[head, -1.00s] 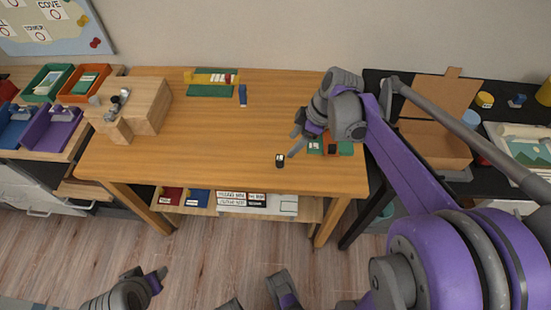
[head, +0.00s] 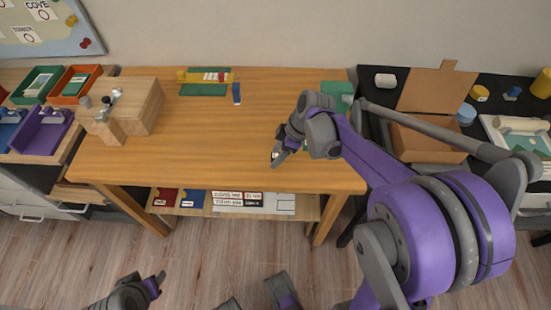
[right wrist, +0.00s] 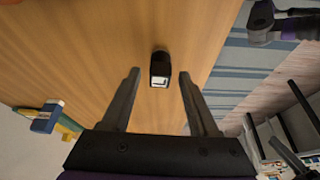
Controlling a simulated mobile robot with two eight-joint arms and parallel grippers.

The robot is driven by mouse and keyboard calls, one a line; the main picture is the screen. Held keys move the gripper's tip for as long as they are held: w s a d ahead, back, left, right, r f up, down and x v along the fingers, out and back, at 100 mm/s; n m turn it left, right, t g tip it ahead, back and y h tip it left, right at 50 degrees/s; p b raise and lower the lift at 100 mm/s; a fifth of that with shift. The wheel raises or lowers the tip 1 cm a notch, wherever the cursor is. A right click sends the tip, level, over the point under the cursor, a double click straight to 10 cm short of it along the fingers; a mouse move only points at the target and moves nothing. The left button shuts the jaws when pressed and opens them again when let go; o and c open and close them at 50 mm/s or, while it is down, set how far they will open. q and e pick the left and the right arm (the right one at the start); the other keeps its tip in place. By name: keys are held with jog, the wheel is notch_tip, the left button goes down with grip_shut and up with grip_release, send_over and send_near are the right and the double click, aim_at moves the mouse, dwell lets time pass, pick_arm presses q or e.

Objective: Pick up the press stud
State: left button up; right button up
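The press stud shows as a small black piece with a white marked face, standing near the table's front edge. In the right wrist view the press stud (right wrist: 160,70) appears between the tips of my open right gripper (right wrist: 159,75), with a gap on each side. I cannot tell whether the tips are at its height. In the head view my right gripper (head: 279,154) is right at the press stud (head: 275,156) and partly hides it. My left gripper (head: 152,284) is low at the bottom left, away from the table; its opening is unclear.
A wooden block fixture (head: 130,108) stands on the table's left side. A green and yellow rack (head: 205,82) and a blue piece (head: 237,93) are at the back. A green mat (head: 338,90) lies at the back right. The table's middle (head: 205,140) is clear.

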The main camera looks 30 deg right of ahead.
grip_shut()
